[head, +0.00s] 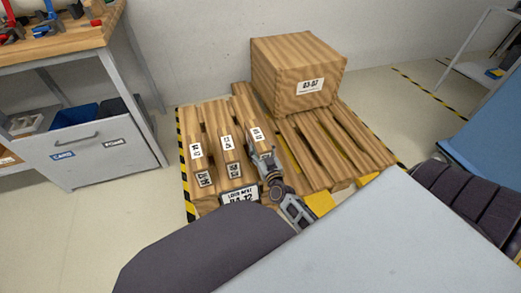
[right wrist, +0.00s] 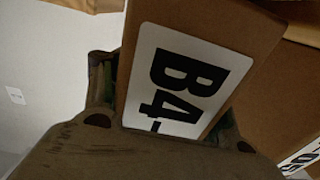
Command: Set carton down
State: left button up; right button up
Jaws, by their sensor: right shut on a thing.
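My right gripper (head: 263,158) is shut on a narrow brown carton (head: 247,114) at the left part of the wooden pallet (head: 345,150). In the right wrist view the carton (right wrist: 265,30) sits between the fingers, its white label reading "B4-" with the rest hidden. Two similar labelled cartons, a middle one (head: 222,121) and a left one (head: 194,126), stand beside it to the left. Whether the held carton touches the pallet or its neighbour cannot be told. My left gripper is not in view.
A large box (head: 270,75) labelled 03-07 stands at the back of the pallet. The pallet's right front slats are bare. A workbench (head: 70,52) and a grey drawer cabinet (head: 95,150) stand at left. Yellow-black tape (head: 184,165) edges the pallet area.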

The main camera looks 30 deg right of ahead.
jog(key=o, duration=1.7)
jog(key=shift+f, duration=0.15)
jog(key=shift+c, duration=0.2)
